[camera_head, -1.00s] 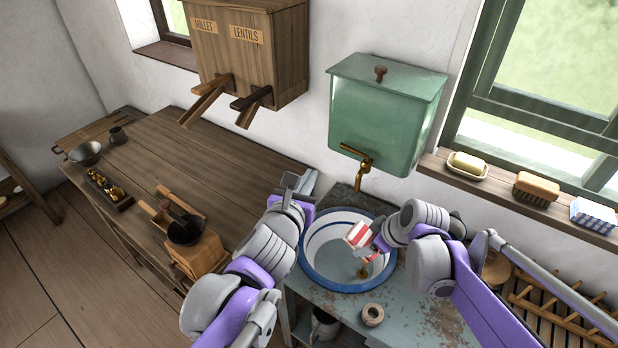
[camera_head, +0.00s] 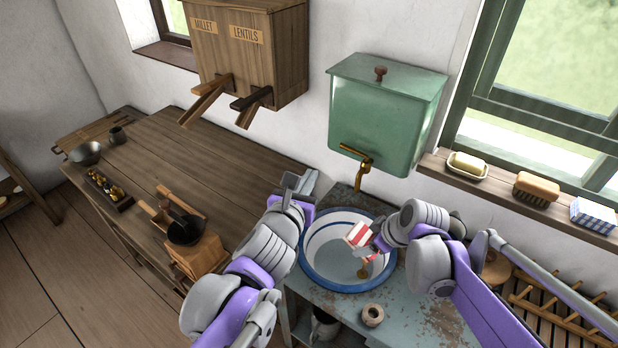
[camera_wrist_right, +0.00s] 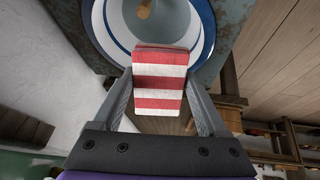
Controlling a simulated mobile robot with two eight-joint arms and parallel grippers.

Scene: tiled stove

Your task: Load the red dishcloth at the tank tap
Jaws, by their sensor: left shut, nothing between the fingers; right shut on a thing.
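The red-and-white striped dishcloth (camera_head: 359,234) is held over the basin by my right gripper (camera_head: 370,246), which is shut on it. In the right wrist view the cloth (camera_wrist_right: 160,82) sits between the two fingers of the right gripper (camera_wrist_right: 165,92). The green tank (camera_head: 385,112) hangs on the wall, with its brass tap (camera_head: 359,165) above the back of the basin. The cloth is in front of and below the tap, apart from it. My left gripper (camera_head: 296,185) is shut and empty, left of the basin near the wooden counter.
The blue-rimmed white basin (camera_head: 342,288) stands on a worn grey stand. A small round pot (camera_head: 372,315) is at its front edge. A soap dish (camera_head: 467,167), a brush (camera_head: 536,189) and a folded blue checked cloth (camera_head: 593,216) line the sill. A wooden grinder (camera_head: 195,252) is on the left counter.

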